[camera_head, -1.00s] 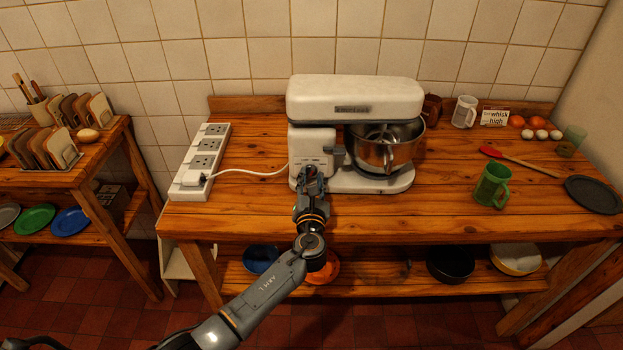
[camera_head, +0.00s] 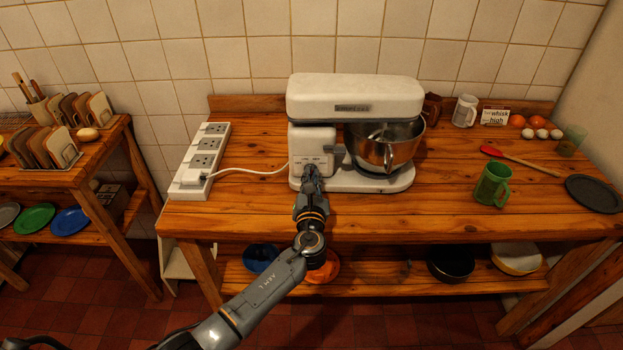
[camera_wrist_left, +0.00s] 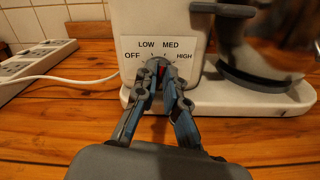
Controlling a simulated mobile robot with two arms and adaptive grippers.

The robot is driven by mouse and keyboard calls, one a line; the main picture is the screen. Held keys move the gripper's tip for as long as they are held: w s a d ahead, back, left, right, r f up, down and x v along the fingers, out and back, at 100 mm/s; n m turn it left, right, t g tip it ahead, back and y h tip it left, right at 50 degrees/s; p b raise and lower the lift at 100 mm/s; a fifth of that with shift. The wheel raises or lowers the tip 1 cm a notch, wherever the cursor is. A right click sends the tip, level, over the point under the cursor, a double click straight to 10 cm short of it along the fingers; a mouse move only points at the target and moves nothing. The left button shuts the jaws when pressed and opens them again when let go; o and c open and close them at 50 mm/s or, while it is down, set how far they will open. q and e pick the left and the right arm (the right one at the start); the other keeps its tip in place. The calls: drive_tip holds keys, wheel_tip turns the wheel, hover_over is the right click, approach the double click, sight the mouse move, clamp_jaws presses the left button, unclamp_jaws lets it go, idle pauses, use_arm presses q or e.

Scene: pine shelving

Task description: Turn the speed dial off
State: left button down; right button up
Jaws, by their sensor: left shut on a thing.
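The white stand mixer (camera_head: 355,94) stands on the wooden bench. Its speed dial (camera_wrist_left: 162,70) is on the front of the base, on a plate marked OFF, LOW, MED and HIGH in the left wrist view. A red mark shows on the dial between my fingertips, pointing roughly up, between LOW and MED. My left gripper (camera_head: 311,171) reaches the mixer's front from below. In the left wrist view its fingers (camera_wrist_left: 163,84) are shut on the dial, one on each side, and hide most of it. My right gripper is not in view.
A white power strip (camera_head: 203,158) with the mixer's plug and cord lies left of the mixer. The steel bowl (camera_head: 388,146) sits under the mixer head. A green mug (camera_head: 493,184) stands to the right. The bench front left of my arm is clear.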

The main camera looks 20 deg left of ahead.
use_arm(q)
drive_tip(key=n+b, duration=0.1)
drive_tip(key=n, duration=0.3)
drive_tip(key=shift+a+f+b, duration=0.1)
drive_tip(key=shift+b, duration=0.3)
drive_tip(key=n+b, duration=0.2)
drive_tip(key=n, duration=0.1)
drive_tip(key=shift+a+n, duration=0.1)
drive_tip(key=shift+n, duration=0.2)
drive_tip(key=n+b, duration=0.1)
drive_tip(key=n, duration=0.1)
drive_tip(key=n+b, duration=0.1)
drive_tip(key=n, duration=0.1)
drive_tip(key=shift+s+a+f, duration=0.1)
drive_tip(key=shift+a+f, duration=0.05)
drive_tip(key=shift+n+b, duration=0.9)
drive_tip(key=shift+n, duration=0.8)
drive_tip(key=c, duration=1.4)
unclamp_jaws()
